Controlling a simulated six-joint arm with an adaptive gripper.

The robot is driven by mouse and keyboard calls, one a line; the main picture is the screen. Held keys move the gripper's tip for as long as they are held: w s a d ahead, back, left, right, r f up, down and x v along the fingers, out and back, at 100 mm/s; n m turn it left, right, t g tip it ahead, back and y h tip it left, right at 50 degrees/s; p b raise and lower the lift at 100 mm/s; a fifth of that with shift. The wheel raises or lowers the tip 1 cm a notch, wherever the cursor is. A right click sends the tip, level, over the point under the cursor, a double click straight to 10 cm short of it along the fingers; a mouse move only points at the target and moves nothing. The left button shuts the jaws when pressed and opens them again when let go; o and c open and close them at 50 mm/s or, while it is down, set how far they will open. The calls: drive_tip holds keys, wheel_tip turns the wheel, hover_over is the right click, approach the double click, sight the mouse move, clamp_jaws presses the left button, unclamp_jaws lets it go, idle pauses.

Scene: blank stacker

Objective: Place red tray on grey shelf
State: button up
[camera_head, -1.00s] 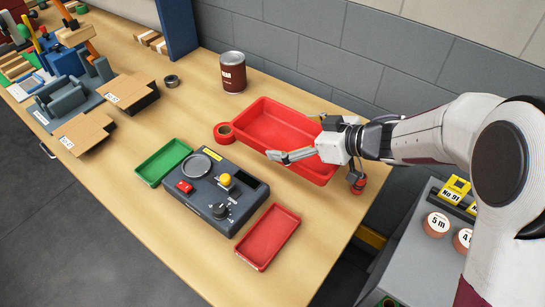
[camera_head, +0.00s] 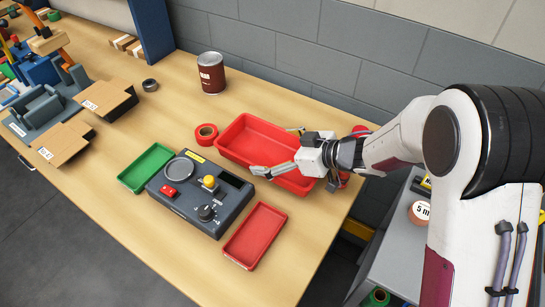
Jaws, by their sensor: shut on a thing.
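The large red tray (camera_head: 242,143) is at the back right of the wooden table, beside a red tape roll. My gripper (camera_head: 276,150) is at its right end, shut on it, with one finger along the near side and the other partly hidden at the far side. I cannot tell whether the tray touches the table. A smaller red tray (camera_head: 256,234) lies at the table's front, right of the dark control box. A grey surface (camera_head: 392,268), possibly the grey shelf, shows at the lower right, partly hidden by my arm.
The dark control box (camera_head: 188,205), green tray (camera_head: 147,167), red tape roll (camera_head: 206,133) and brown can (camera_head: 211,73) stand around the large tray. An orange roll (camera_head: 419,213) sits on the grey surface. The grey block wall (camera_head: 340,60) is close behind. Bare tabletop lies at the front right.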

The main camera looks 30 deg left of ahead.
sight(271, 158)
drive_tip(key=shift+f, duration=1.45)
drive_tip(key=shift+f, duration=0.1)
drive_tip(key=o, duration=1)
drive_tip(key=shift+d+r, duration=0.35)
drive_tip(key=shift+d, duration=0.05)
drive_tip(key=v, duration=1.1)
drive_tip(key=shift+d, duration=0.1)
